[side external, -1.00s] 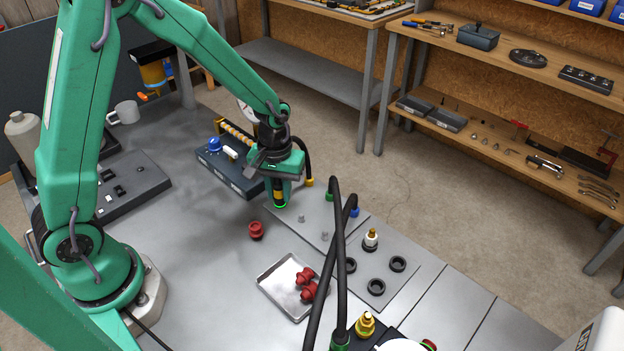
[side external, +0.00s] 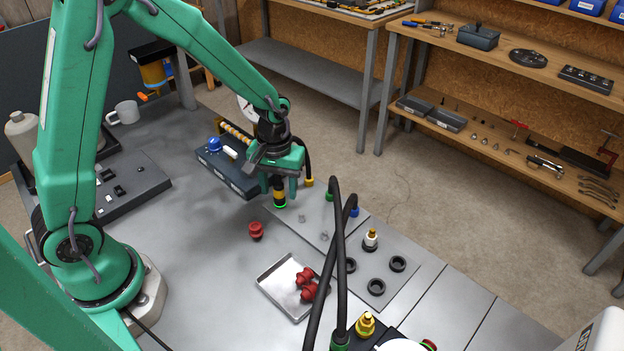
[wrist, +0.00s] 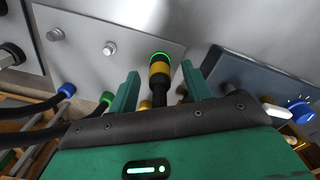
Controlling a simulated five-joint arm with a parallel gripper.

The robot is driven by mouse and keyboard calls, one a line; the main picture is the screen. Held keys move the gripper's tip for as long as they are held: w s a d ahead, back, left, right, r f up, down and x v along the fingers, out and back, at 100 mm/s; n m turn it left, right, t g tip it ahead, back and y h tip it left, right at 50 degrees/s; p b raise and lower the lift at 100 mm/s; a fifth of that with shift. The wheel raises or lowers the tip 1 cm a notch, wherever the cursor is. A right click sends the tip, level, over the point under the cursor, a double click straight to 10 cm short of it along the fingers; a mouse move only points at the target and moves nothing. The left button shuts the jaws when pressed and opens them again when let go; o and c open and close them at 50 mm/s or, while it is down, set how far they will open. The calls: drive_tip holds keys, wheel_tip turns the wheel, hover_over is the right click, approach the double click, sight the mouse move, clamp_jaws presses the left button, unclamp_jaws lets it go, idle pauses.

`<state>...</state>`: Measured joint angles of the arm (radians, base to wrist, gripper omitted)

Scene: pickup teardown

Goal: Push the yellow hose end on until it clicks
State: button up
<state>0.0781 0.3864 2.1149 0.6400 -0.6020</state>
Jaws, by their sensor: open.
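The yellow hose end (side external: 279,195) stands upright at the edge of the grey plate, with a glowing green ring at its base. In the wrist view the yellow collar (wrist: 159,72) and green ring lie between my two fingers, with gaps on both sides. My gripper (side external: 280,190) is open around the hose end and not clamped on it; it also shows in the wrist view (wrist: 172,64). The black hose rises behind the gripper and comes down to another yellow collar (side external: 309,183). The seat under the hose end is hidden.
A dark blue box (side external: 226,172) stands close to the left of my gripper. Green (side external: 330,196) and blue (side external: 354,212) hose collars stand to the right, their black hoses arching forward. A red cap (side external: 256,230) and a tray (side external: 268,288) with red caps lie nearer.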

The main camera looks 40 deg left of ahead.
sight(278, 184)
wheel_tip(278, 184, up, 6)
drive_tip(key=shift+f, duration=0.1)
drive_tip(key=shift+r, duration=0.5)
drive_tip(key=shift+r, duration=0.1)
drive_tip(key=shift+s+a+r, duration=0.1)
drive_tip(key=shift+s+r, duration=0.05)
drive_tip(key=shift+r, duration=0.1)
drive_tip(key=s+a+r+m+t, duration=0.2)
drive_tip(key=s+r+m+t, duration=0.3)
drive_tip(key=s+r, duration=0.8)
drive_tip(key=shift+s+a+r+m+t, duration=0.3)
drive_tip(key=shift+s+a+m, duration=0.15)
drive_tip(key=shift+s, duration=0.7)
